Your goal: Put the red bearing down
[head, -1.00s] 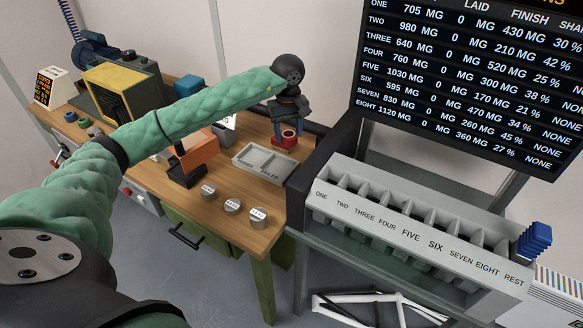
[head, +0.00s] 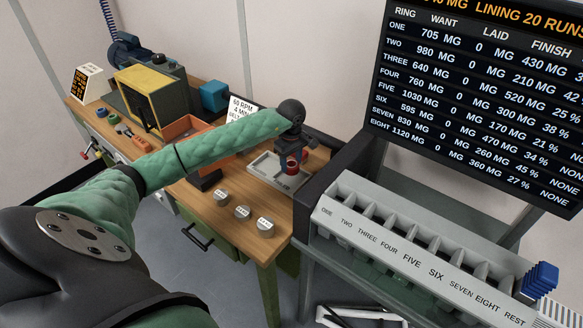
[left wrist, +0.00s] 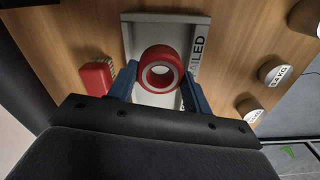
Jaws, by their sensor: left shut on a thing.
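The red bearing (head: 293,168) is a red ring with a pale inner rim. It also shows in the left wrist view (left wrist: 160,70). My left gripper (head: 291,157) is shut on it, with a blue finger on each side of the ring in the wrist view. I cannot tell whether the bearing touches the tray floor. My right gripper is not in view.
A red block (left wrist: 96,77) sits beside the tray. Several round weights (head: 242,213) stand near the bench's front edge. An orange bin (head: 184,129) is left of the tray. A numbered rack (head: 400,240) and a dark screen (head: 480,100) are on the right.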

